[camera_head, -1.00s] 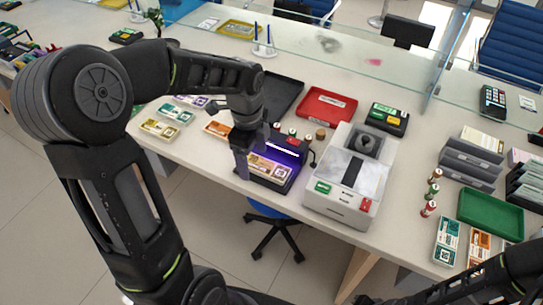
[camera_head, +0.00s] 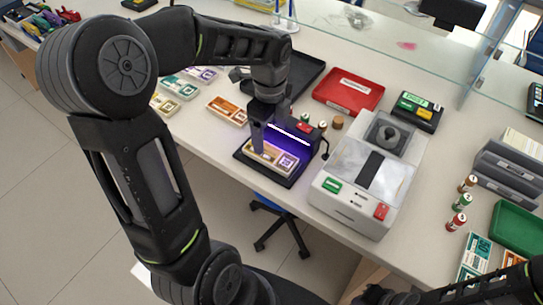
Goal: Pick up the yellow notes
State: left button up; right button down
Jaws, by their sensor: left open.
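A banded stack of yellowish notes (camera_head: 272,159) lies on the black note checker (camera_head: 285,183), which glows violet under its hood. My left gripper (camera_head: 267,142) is open and points down over these notes. One finger stands at their left end; the other is partly hidden, and I cannot tell whether either touches them. Another yellow-edged stack (camera_head: 164,104) lies on the counter to the left, partly behind my left arm. My right arm enters at the lower right, but its gripper does not show.
Orange notes (camera_head: 228,111) lie left of the checker. A grey-white machine (camera_head: 345,203) stands close on its right. A red tray (camera_head: 348,92) and black tray (camera_head: 307,75) lie behind. Small stamps (camera_head: 337,123) stand near the checker. A glass screen crosses the back.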

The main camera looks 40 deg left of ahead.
aim_at(270, 154)
pick_arm(q)
jog(key=shift+f, duration=1.3)
notch_tip(270, 154, down, 5)
jog(key=shift+f+p, duration=0.1)
jog(key=shift+p, duration=0.25)
jog(key=shift+c, duration=0.2)
jog(key=c, duration=1.6)
jog(key=shift+r, duration=5.05)
jog(key=shift+c, duration=0.2)
